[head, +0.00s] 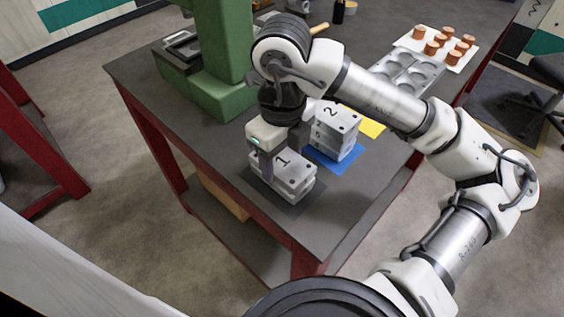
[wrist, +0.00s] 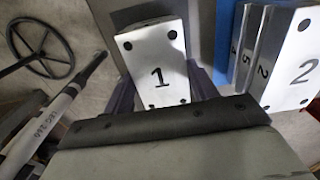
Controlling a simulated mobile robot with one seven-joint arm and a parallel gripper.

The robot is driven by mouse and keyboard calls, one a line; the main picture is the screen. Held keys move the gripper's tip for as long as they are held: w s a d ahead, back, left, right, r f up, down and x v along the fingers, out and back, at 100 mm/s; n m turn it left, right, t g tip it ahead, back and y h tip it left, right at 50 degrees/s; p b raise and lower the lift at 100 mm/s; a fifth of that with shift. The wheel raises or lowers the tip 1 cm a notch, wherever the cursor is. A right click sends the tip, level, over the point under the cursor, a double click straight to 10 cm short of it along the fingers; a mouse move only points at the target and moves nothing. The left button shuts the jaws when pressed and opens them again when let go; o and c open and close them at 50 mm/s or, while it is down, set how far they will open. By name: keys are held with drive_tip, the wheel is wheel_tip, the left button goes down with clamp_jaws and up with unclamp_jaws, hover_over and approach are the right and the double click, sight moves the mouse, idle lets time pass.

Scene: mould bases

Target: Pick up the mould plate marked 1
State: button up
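The mould plate marked 1 (head: 296,172) is a pale metal block with dark holes, at the top of a low stack on a dark mat near the table's front corner. It fills the upper middle of the wrist view (wrist: 157,62), its number upright. My gripper (head: 268,166) is down at this plate, pointing downward. In the wrist view its dark fingers (wrist: 162,94) stand close along the plate's left and right sides. I cannot tell whether they press on it or leave a small gap. The plate's far side is partly hidden by my gripper in the head view.
A taller stack topped by a plate marked 2 (head: 340,116) stands close by on a blue mat (head: 334,160). A yellow mat (head: 372,128) lies behind it. A green machine (head: 215,60) stands at the left. A grey moulded tray (head: 408,72) and copper-coloured pieces (head: 431,48) are at back right.

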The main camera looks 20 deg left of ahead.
drive_tip(key=c, duration=0.7)
drive_tip(key=shift+r, duration=0.15)
drive_tip(key=shift+r+p, duration=0.8)
drive_tip(key=shift+r, duration=13.1)
